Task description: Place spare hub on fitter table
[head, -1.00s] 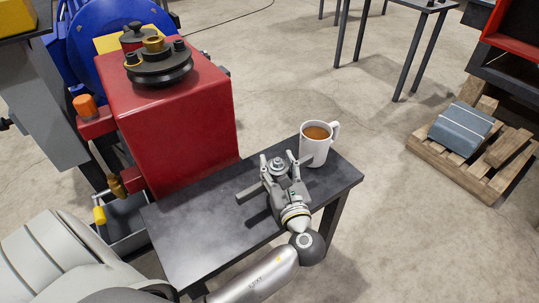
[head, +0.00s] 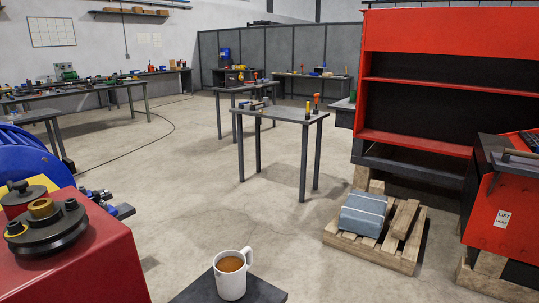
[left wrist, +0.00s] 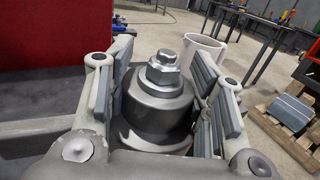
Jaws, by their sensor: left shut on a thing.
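In the left wrist view, my left gripper (left wrist: 163,92) is shut on the spare hub (left wrist: 158,108), a grey metal cylinder with a hex nut on top. One finger is on each side of it. The hub's underside is hidden. A dark table (head: 192,293) shows only its corner at the bottom of the head view. Farther off, a grey table (head: 280,113) stands on thin legs with orange- and yellow-handled tools on it. I cannot tell which table is the fitter table. My right gripper is not in view.
A white mug (head: 231,284) of brown drink stands on the dark table, behind the hub in the wrist view. A red block (head: 85,265) is at left. A pallet (head: 400,255) and red shelving (head: 415,55) are at right. Floor between is clear.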

